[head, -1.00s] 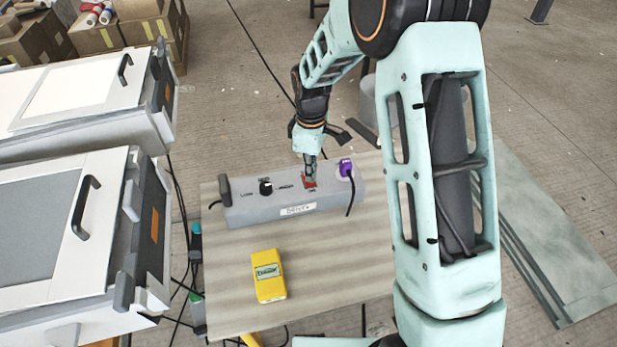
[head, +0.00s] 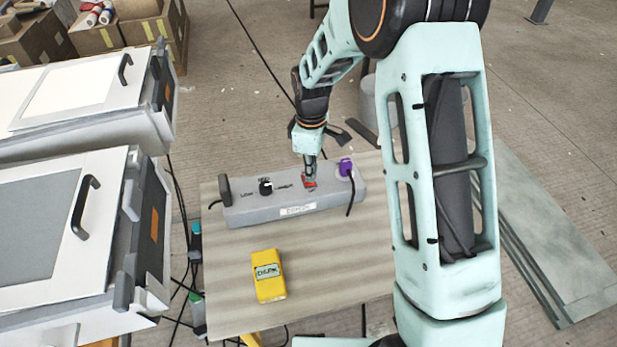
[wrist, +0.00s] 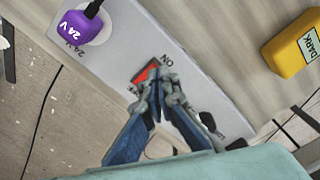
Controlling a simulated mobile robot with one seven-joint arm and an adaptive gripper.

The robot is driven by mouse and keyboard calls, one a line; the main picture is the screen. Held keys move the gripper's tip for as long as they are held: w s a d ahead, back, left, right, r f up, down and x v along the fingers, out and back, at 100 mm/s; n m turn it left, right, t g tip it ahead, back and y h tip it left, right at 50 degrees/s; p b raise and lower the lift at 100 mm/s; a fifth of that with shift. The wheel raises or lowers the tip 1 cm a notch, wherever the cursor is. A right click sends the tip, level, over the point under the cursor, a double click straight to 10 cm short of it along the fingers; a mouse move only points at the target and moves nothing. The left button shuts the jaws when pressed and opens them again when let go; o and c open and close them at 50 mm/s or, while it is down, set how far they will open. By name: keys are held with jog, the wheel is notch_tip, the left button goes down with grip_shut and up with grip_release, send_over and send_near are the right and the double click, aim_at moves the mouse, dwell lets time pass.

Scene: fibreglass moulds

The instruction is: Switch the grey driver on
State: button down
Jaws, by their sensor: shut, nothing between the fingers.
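The grey driver (head: 250,211) is a long box on the table, with a black knob (head: 266,187) and a red switch (head: 309,182) on its top. The switch also shows in the wrist view (wrist: 144,73), beside the printed word ON. My gripper (head: 311,178) is shut and empty, pointing down with its fingertips (wrist: 155,98) at the red switch. The fingers cover part of the switch. I cannot tell whether they touch it or which way it is tipped.
A purple 24 V plug (head: 345,167) with a black cable sits at the driver's right end. A yellow box (head: 268,282) reading DARK in the wrist view lies nearer on the table (head: 350,260). White-framed units (head: 60,290) stand at the left.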

jog(key=shift+f+b, duration=0.7)
jog(key=shift+f, duration=0.4)
dwell(0.3)
jog(key=shift+r+p, duration=2.4)
jog(key=shift+r, duration=1.15)
